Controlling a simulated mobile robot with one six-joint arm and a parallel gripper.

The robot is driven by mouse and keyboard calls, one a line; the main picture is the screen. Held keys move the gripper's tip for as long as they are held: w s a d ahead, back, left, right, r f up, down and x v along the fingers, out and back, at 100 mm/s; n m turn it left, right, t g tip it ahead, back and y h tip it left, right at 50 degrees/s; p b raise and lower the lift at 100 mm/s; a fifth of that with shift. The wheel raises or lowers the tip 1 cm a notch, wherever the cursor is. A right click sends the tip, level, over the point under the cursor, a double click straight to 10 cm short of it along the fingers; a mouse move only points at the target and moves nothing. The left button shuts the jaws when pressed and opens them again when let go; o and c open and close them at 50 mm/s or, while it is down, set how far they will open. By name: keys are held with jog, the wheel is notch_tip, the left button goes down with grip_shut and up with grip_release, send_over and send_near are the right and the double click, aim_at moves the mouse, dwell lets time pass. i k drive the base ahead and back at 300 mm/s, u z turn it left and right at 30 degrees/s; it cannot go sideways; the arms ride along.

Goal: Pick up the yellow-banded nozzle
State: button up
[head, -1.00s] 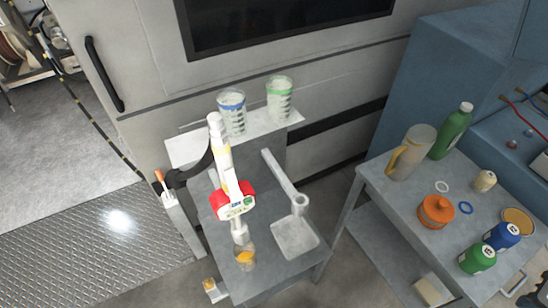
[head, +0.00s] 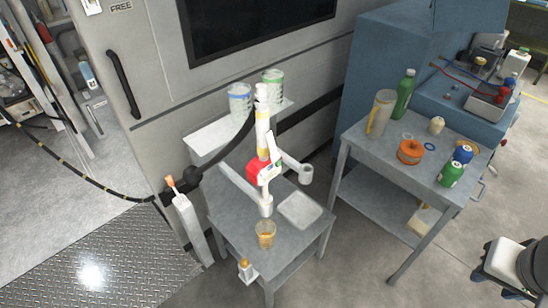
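A white upright nozzle with a yellow band and a red part (head: 263,150) stands over the small grey table (head: 228,221) in the head view. A black hose (head: 228,151) runs from its upper part down to the left. Its lower end is just above or behind a clear cup with amber contents (head: 265,236); I cannot tell whether they touch. A grey arm-like bracket (head: 300,171) is beside it on the right. My gripper is not clearly visible in this view.
Two measuring cups, blue-rimmed (head: 240,103) and green-rimmed (head: 273,85), stand on a shelf behind. A grey post with an orange-tipped item (head: 190,222) is at the left. The right table (head: 357,146) holds a jug, bottles and an orange pot (head: 410,152). Floor lies open in front.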

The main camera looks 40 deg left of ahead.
aim_at(263, 162)
jog(key=k, duration=1.45)
jog(key=u, duration=1.35)
jog(key=i, duration=1.5)
jog(key=u, duration=0.05)
